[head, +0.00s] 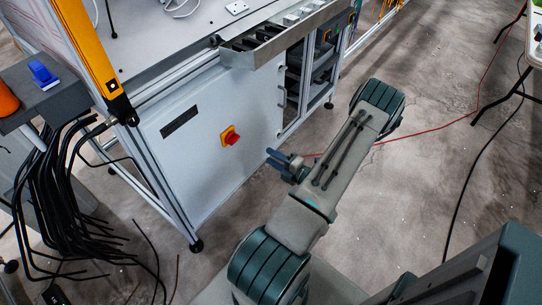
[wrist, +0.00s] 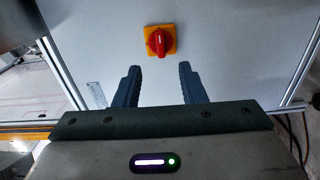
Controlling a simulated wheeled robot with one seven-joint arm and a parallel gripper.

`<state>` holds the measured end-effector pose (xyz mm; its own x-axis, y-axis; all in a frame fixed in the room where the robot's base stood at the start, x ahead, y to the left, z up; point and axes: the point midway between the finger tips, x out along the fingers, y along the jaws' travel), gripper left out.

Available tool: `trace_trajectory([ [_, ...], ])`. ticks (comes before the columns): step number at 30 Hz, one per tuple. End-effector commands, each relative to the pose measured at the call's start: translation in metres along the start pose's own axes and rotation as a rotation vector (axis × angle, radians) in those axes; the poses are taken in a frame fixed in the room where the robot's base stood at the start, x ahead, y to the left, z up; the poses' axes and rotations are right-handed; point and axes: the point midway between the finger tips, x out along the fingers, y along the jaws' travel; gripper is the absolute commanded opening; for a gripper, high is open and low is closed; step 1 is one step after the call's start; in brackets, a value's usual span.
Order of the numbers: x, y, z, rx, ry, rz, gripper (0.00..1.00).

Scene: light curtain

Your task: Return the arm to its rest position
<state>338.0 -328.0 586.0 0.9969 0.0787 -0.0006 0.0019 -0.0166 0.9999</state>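My arm reaches out over the floor in the head view, with my gripper (head: 277,159) pointing left toward the white cabinet panel (head: 203,150). In the wrist view my gripper (wrist: 157,84) shows two dark blue fingers set apart, with only the panel visible between them. A red rotary switch on a yellow plate (wrist: 159,41) is on the panel, beyond the fingertips. The same switch (head: 231,136) shows in the head view to the left of my gripper, with a gap between them. Its knob stands upright in the wrist view.
A yellow light curtain post (head: 88,50) stands at the cabinet's left corner. Black cables (head: 50,200) hang at the left. A metal tray (head: 285,35) juts out above the panel. Red and black cables (head: 460,190) cross the floor at right. Floor between cabinet and arm is clear.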

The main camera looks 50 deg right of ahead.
Motion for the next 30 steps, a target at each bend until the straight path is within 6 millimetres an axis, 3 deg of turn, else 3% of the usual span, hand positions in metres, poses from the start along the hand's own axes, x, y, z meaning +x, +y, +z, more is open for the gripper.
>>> trace_trajectory([
  [12, 0.001, 0.001, 0.0, -0.003, 0.003, 0.0, 0.37],
  [17, 0.016, 0.024, -0.014, -0.09, 0.1, -0.012, 0.37],
  [20, 0.035, 0.055, -0.037, -0.229, 0.249, -0.024, 0.37],
  [24, 0.059, 0.102, -0.084, -0.479, 0.512, -0.019, 0.37],
  [30, 0.073, 0.161, -0.152, -0.846, 0.88, 0.043, 0.37],
])
